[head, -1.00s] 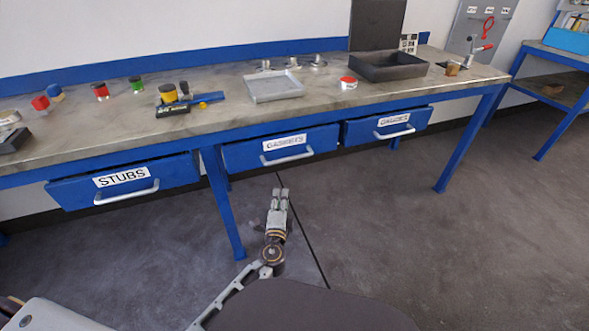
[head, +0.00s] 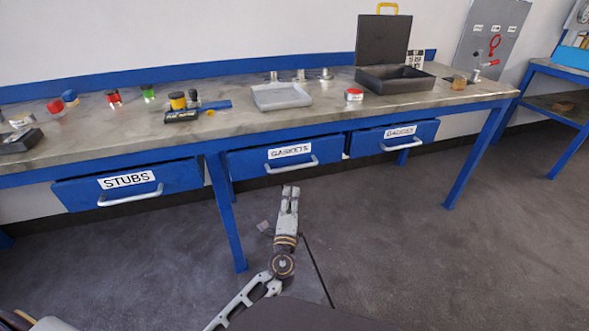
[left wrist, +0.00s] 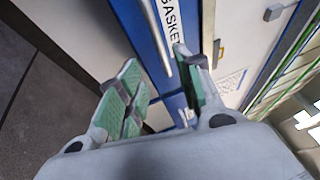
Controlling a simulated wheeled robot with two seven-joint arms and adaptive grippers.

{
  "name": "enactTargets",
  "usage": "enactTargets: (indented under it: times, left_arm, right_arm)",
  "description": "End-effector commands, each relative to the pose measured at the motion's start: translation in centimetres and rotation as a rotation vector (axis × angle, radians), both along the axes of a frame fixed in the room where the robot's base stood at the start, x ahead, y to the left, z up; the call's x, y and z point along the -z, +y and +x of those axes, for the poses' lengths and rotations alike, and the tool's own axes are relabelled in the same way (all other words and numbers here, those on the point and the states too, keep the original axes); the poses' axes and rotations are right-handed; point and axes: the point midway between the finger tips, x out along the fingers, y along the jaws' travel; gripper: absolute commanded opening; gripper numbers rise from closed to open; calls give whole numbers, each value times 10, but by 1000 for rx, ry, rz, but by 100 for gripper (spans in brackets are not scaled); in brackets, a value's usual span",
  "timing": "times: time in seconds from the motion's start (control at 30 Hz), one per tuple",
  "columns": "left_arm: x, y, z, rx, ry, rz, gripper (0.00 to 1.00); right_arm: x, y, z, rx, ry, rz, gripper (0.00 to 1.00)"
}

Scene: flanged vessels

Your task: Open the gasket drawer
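The gasket drawer (head: 245,163) is a blue front labelled GASKETS under the workbench, in the middle of three drawers. It looks shut. Its pale bar handle (head: 292,166) runs along the front below the label. My left gripper (head: 290,191) is just below and in front of this handle, pointing up at it, apart from it in the head view. In the left wrist view my left gripper (left wrist: 158,66) is open, with green pads, and the handle (left wrist: 157,36) lies ahead of the gap between the fingers. No contact shows. My right gripper is not in view.
The STUBS drawer (head: 75,190) is to the left and the GAUGES drawer (head: 365,143) to the right. A blue bench leg (head: 226,215) stands left of my gripper. The bench top (head: 330,110) holds a grey tray (head: 281,97) and an open black case (head: 396,80).

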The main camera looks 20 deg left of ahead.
Motion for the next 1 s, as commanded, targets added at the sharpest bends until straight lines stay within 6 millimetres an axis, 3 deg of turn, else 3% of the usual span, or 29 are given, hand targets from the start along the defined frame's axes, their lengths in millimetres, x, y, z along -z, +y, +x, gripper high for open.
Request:
enactTargets:
  times: [1.0]
  left_arm:
    - [-17, 18, 90, -1, 0, -1, 35]
  right_arm:
    - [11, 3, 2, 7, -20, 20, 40]
